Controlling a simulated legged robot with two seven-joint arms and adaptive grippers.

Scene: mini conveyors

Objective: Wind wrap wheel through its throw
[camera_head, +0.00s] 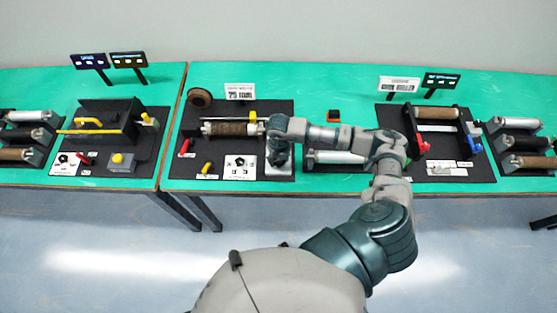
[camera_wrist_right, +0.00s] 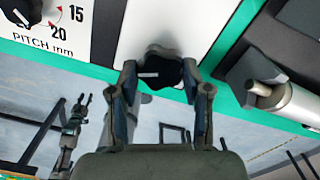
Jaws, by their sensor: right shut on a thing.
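The wrap wheel (camera_wrist_right: 160,72) is a black lobed knob with a white mark, on a pale plate (camera_wrist_right: 185,22) in the right wrist view. My right gripper (camera_wrist_right: 160,85) is shut on it, with one finger on each side. In the head view my right gripper (camera_head: 278,155) reaches down at the right edge of the middle station (camera_head: 220,108) and hides the wheel. A brown-wound roller (camera_head: 230,129) lies across that station. A small gripper, seemingly my left (camera_wrist_right: 78,108), hangs low in the wrist view; its jaws are too small to judge. It is outside the head view.
A pitch dial (camera_wrist_right: 30,20) sits left of the wheel in the wrist view. A dark stand with a silver roller (camera_wrist_right: 285,98) is close on the right. The middle station also has a red lever (camera_head: 184,148) and a yellow one (camera_head: 206,168). Another station (camera_head: 452,172) stands right.

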